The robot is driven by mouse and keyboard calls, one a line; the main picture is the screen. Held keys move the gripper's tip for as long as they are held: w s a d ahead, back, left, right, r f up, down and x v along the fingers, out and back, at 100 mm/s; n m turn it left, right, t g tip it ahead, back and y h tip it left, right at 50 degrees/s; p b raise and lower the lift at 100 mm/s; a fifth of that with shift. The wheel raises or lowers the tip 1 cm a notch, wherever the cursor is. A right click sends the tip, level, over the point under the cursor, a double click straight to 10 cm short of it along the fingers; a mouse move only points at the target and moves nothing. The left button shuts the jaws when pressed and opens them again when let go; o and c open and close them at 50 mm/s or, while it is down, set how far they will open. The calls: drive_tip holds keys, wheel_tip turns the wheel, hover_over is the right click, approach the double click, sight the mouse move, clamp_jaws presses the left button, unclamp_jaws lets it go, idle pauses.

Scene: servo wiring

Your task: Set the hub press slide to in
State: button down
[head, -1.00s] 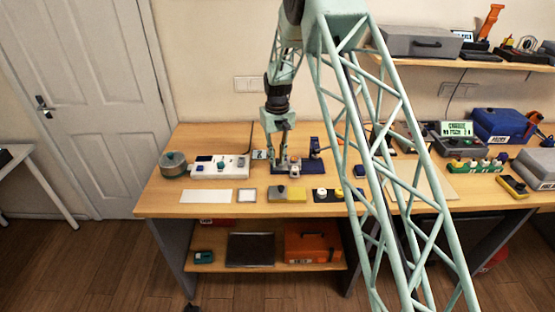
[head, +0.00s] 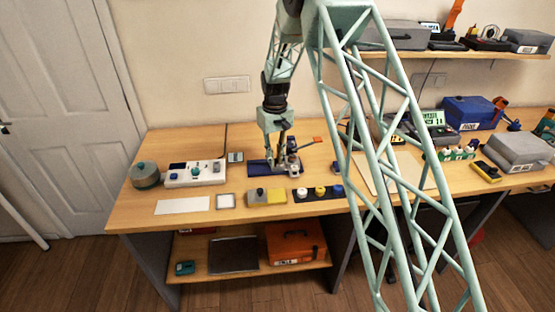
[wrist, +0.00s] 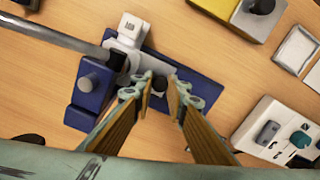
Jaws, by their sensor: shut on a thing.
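The hub press has a dark blue base (head: 259,167), which also shows in the wrist view (wrist: 200,88). A blue post (wrist: 92,86) with a grey cap and a grey lever bar (wrist: 62,34) stand at its left there. The pale grey slide (wrist: 130,31) sits at the post end of the base, beside the post. In the head view my gripper (head: 281,170) is low over the press, and the knob is hidden.
A white switch panel (head: 194,174) and a round grey-green pot (head: 146,175) lie to the left. A grey-and-yellow block (head: 275,197) and a dark tray (head: 301,196) with several knobs stand in front. The press lever's orange handle (head: 312,140) sticks out to the right.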

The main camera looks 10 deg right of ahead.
drive_tip(key=shift+d, duration=0.15)
drive_tip(key=c, duration=3)
unclamp_jaws()
drive_tip(key=shift+o, duration=0.9)
drive_tip(key=shift+d, duration=0.2)
drive_tip(key=shift+a, duration=0.1)
drive_tip(key=shift+r, duration=0.1)
drive_tip(key=shift+r, duration=0.45)
wheel_tip(320, 180, up, 11)
